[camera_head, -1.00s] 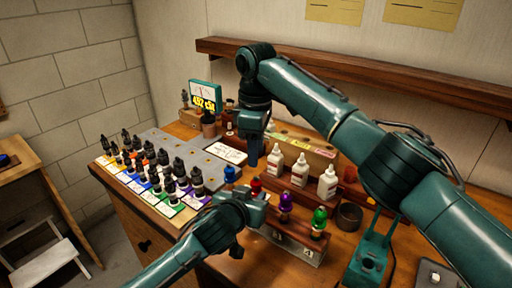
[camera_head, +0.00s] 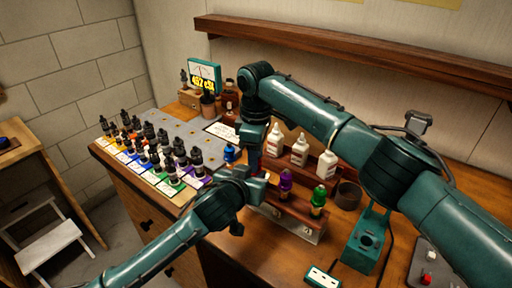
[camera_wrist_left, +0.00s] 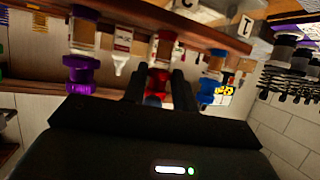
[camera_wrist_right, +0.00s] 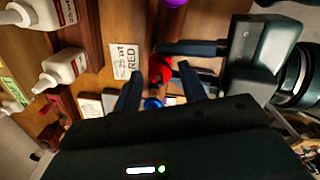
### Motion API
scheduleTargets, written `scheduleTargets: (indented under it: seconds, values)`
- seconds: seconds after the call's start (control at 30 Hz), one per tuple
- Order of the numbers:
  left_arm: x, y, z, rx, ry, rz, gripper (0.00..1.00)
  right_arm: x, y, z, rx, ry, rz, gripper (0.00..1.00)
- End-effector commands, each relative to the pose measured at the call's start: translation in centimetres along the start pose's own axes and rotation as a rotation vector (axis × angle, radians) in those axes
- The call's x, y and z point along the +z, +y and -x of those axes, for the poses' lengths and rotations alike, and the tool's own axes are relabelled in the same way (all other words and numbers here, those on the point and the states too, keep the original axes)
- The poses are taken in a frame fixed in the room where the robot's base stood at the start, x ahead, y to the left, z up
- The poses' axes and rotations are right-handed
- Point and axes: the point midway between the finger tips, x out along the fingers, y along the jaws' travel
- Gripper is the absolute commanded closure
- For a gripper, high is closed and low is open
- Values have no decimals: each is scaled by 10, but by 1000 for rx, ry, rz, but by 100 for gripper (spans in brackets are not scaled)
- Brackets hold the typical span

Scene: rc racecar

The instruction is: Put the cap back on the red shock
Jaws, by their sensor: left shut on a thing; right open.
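The red shock (camera_wrist_left: 158,84) stands between the fingers of my left gripper (camera_wrist_left: 157,88) in the left wrist view, and that gripper is shut on it. In the right wrist view its red top (camera_wrist_right: 160,68) shows between the left gripper's fingers. My right gripper (camera_wrist_right: 161,86) is open, with its fingertips close above and around the red top; contact cannot be told. In the head view the right gripper (camera_head: 252,157) is just above the left gripper (camera_head: 257,182), and the two mostly hide the red shock. I cannot make out a separate cap.
The purple shock (camera_head: 285,186) and green shock (camera_head: 317,203) stand beside it on the wooden rack (camera_head: 296,212), the blue shock (camera_head: 229,153) on the other side. White bottles (camera_head: 327,164) stand behind. Many small bottles (camera_head: 180,157) fill the left. A shelf (camera_head: 360,57) runs along the wall.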

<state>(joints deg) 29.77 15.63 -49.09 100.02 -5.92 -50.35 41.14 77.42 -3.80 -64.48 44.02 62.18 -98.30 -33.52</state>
Motion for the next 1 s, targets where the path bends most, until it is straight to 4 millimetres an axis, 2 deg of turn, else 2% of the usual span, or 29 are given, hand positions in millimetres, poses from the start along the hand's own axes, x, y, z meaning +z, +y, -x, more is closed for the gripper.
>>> scheduleTargets:
  seconds: [0.2, 0.7, 0.87, 1.0]
  values:
    - [0, 0, 0, 0, 0, 0, 100, 0, 0, 0, 0, 0, -1, 58]
    - [0, 0, 0, 0, 0, 0, 100, 0, 0, 0, 0, 0, 0, 99]
    - [0, 0, 0, 0, 0, 0, 100, 0, 0, 0, -1, 0, -23, 100]
    - [0, 0, 0, 0, 0, 0, 100, -1, -1, 0, -3, 1, -210, 100]
